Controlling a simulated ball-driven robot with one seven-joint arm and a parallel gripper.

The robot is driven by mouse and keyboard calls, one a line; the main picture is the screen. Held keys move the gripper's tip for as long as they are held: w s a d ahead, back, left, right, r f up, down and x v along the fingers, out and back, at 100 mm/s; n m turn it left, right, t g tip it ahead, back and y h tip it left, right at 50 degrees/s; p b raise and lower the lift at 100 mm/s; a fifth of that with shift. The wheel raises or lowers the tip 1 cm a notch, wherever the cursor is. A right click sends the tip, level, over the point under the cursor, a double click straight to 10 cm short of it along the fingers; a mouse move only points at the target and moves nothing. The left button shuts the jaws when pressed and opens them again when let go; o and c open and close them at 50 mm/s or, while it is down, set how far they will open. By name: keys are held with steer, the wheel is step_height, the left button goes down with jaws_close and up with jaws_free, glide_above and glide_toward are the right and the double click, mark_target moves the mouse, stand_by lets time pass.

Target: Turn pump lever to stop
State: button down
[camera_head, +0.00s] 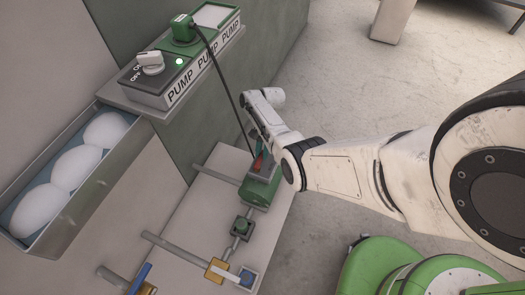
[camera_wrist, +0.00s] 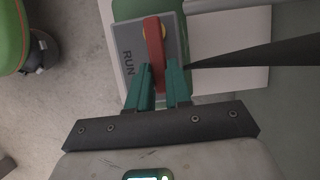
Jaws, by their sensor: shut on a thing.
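The pump lever is a red bar on a yellow hub, seen in the wrist view (camera_wrist: 153,45) and partly in the head view (camera_head: 258,163). It sits on a grey plate (camera_wrist: 131,40) with the word RUN, on top of a green pump (camera_head: 258,196). My gripper (camera_wrist: 158,74) is shut on the lever's near end, with one green finger on each side. In the head view my gripper (camera_head: 257,152) comes down over the pump from above. The lever points towards my gripper, beside the RUN label. No stop label is visible.
A black cable (camera_head: 224,82) runs from a green plug (camera_head: 183,28) down past my gripper. A PUMP switch box (camera_head: 160,85) has a white knob and a lit green light. Open floor (camera_head: 370,95) is right.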

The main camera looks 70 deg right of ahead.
steer(key=c, duration=1)
jaws_free()
steer(key=shift+c, duration=0.2)
steer(key=p+v, duration=0.3)
steer(key=v, duration=0.7)
steer(key=shift+r, duration=0.35)
steer(key=shift+d, duration=0.1)
